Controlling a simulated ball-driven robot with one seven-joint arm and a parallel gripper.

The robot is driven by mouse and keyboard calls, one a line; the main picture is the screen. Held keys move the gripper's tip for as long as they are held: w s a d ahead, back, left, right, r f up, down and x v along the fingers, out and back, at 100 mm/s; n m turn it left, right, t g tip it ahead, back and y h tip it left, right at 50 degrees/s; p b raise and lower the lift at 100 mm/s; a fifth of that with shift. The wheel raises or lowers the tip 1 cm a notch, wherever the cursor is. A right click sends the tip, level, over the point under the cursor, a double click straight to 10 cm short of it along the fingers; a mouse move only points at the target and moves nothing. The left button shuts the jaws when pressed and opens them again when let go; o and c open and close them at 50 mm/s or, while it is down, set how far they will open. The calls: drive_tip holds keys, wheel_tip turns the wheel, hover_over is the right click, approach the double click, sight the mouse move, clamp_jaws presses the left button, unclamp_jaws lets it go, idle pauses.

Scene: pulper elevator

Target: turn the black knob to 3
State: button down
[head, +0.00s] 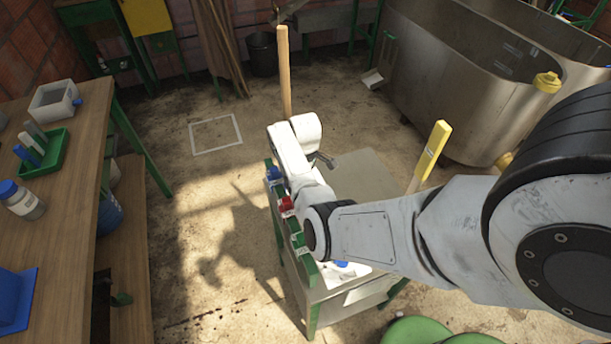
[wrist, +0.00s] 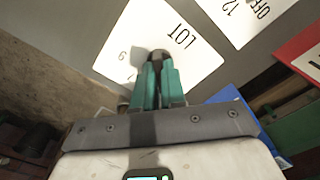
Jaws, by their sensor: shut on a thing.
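The black knob (wrist: 159,53) shows in the wrist view, on a white dial plate marked "LOT" (wrist: 165,35). My gripper (wrist: 158,75) has its teal fingers closed around the knob, with the knob's dark top showing between and beyond the tips. Small digits are printed at the plate's lower left, one like a 6 or 9. The fingers cover part of the dial. I cannot see a 3 or which way the knob points. In the head view my arm reaches over the green-legged cabinet (head: 355,170), and the black knob cannot be made out there.
A second white plate reading "OFF" and "12" (wrist: 238,14) and a red plate (wrist: 301,55) lie to the right in the wrist view. In the head view, a red knob (head: 286,204) and blue knob (head: 273,173) sit along the cabinet's left edge. A wooden bench (head: 75,225) stands left.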

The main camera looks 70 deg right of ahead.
drive_tip(key=shift+w+r+n, duration=0.1)
drive_tip(key=shift+n, duration=0.9)
drive_tip(key=c, duration=1.2)
unclamp_jaws()
wheel_tip(320, 180, up, 11)
drive_tip(key=shift+f, duration=0.2)
